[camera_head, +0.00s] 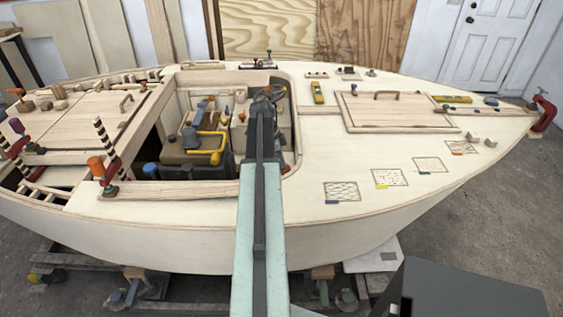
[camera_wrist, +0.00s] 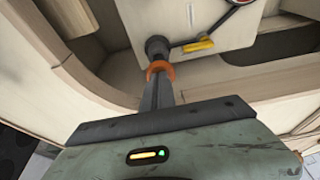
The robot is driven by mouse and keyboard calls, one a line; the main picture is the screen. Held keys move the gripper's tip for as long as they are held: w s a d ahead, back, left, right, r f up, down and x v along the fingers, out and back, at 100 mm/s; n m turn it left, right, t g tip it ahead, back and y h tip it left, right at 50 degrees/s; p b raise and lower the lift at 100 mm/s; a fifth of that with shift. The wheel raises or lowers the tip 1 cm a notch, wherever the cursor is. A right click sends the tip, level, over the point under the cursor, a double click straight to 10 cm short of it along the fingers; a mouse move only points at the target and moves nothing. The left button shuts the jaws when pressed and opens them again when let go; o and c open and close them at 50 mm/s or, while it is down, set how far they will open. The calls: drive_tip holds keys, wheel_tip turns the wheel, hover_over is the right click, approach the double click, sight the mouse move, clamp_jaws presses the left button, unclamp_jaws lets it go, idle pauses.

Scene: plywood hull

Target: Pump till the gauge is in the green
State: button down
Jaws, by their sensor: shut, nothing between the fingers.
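My gripper (camera_wrist: 160,70) is shut and empty, with orange at its tips in the wrist view. Just beyond the tips is a dark round knob or end piece (camera_wrist: 157,46). It sits at the edge of a pale panel; I cannot tell whether the tips touch it. A lever with a yellow grip (camera_wrist: 199,45) runs up right from near that knob to a dark, red-edged part cut off at the frame's top. In the head view my arm reaches into the open cockpit and hides much of the pale box (camera_head: 240,135) there. No gauge face or needle can be read.
The cockpit rim (camera_head: 190,188) surrounds the opening. Left of my arm are dark cases with a yellow handle (camera_head: 205,152). A clamp with an orange knob (camera_head: 97,168) stands on the left rim. The right deck holds a hatch (camera_head: 390,112) and several marked squares.

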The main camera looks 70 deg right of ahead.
wheel_tip(320, 180, down, 4)
drive_tip(key=b, duration=0.3)
drive_tip(key=shift+f, duration=0.1)
drive_tip(key=shift+a+r, duration=0.1)
drive_tip(key=shift+r, duration=0.2)
drive_tip(key=s+d+p+v, duration=0.1)
drive_tip(key=p+v, duration=1.2)
drive_tip(key=shift+a+r+p, duration=0.3)
drive_tip(key=shift+r+p, duration=0.05)
drive_tip(key=shift+r, duration=0.3)
